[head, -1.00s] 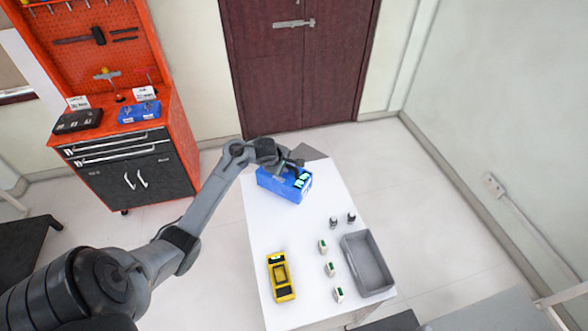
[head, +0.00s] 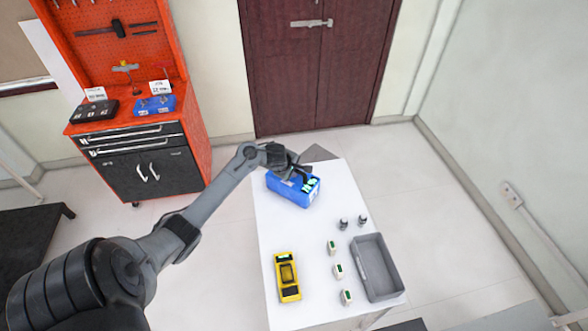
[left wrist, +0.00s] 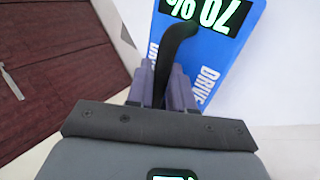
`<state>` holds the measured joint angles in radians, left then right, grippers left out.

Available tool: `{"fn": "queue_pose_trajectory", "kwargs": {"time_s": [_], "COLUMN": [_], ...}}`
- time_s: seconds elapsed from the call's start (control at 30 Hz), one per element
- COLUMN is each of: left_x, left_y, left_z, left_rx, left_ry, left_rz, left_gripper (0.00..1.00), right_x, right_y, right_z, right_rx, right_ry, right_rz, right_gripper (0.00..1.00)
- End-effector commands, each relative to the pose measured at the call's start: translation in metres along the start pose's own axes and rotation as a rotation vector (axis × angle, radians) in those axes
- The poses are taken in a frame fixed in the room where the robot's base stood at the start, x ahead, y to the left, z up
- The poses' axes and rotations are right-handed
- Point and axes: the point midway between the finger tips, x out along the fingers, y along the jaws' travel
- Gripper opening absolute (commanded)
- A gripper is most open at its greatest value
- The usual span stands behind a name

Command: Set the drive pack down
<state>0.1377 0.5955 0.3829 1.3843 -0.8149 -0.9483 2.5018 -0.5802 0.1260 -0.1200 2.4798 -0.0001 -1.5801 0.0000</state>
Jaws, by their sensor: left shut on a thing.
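The drive pack is a blue box (head: 289,191) with a dark handle on top, over the far end of the white table (head: 268,230). My left gripper (head: 300,176) is above it, shut on the handle. In the left wrist view the two fingers (left wrist: 166,88) close around the black handle (left wrist: 176,52). My right gripper is out of view.
On the table are a yellow device (head: 287,277), several small pieces such as a white-green one (head: 338,271), and a grey tray (head: 355,252). An orange tool cabinet (head: 195,110) at the left carries another blue pack (head: 155,105). The table's middle is clear.

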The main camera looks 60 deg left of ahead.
Motion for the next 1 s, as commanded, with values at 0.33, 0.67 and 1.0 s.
{"fn": "queue_pose_trajectory", "kwargs": {"time_s": [0.33, 0.67, 1.0], "left_x": [0.001, 0.001, -0.033], "left_y": [-0.001, -0.001, 0.002], "left_z": [0.000, 0.000, 0.001], "left_rx": [-0.001, 0.000, -0.001], "left_ry": [0.000, 0.000, -0.003], "left_rz": [0.000, 0.000, 0.001], "left_gripper": [0.38, 0.47, 0.47], "right_x": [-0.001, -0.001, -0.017], "right_y": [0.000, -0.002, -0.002], "right_z": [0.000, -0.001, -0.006], "right_rx": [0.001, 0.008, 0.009], "right_ry": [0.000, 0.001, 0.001], "right_rz": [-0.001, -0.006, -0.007], "right_gripper": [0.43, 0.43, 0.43]}}
